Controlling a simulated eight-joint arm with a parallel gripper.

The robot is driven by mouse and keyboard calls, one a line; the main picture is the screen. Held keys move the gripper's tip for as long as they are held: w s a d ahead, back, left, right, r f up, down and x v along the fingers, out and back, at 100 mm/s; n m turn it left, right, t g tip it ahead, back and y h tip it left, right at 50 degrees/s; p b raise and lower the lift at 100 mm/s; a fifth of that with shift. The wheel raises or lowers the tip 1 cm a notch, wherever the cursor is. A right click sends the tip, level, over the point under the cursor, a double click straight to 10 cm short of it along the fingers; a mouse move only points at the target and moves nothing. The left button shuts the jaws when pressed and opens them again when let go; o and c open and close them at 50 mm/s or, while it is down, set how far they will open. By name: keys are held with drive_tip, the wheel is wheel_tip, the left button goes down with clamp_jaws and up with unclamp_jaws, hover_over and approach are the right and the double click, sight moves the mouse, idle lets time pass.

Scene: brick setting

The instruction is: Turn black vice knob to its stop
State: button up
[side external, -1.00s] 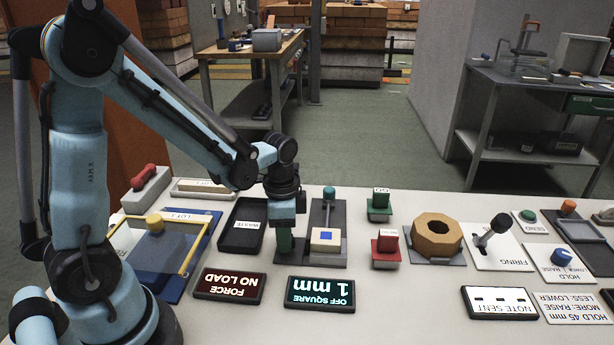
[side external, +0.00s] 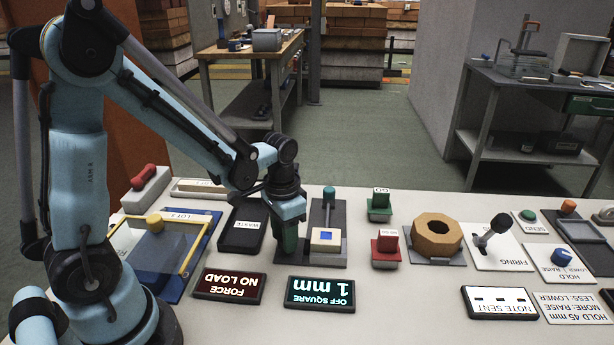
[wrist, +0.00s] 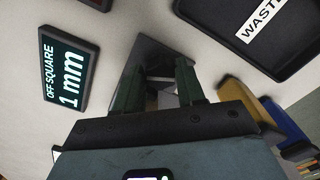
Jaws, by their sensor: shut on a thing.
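The vice (side external: 335,258) is a grey plate with a pale block (side external: 326,240) that has a blue square on top; in the side view it stands right beside my gripper (side external: 289,248). My gripper points down at the vice's left side, its green fingers low. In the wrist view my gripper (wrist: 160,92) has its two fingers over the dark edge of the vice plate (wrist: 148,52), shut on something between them. The black knob is hidden by the fingers and gripper body, so its angle cannot be seen. One display (side external: 320,293) reads "OFF SQUARE 1 mm".
A second display (side external: 229,285) reads "FORCE NO LOAD". A black "WASTE" tray (side external: 241,232) lies close left of my gripper, with a yellow-framed blue board (side external: 165,250) beyond. Green (side external: 380,208) and red (side external: 386,250) labelled blocks stand right of the vice.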

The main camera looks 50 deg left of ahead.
drive_tip(key=n, duration=0.6)
drive_tip(key=shift+d+n, duration=0.1)
drive_tip(key=shift+n, duration=0.2)
drive_tip(key=n, duration=0.6)
drive_tip(key=shift+w+d, duration=0.1)
idle(0.3)
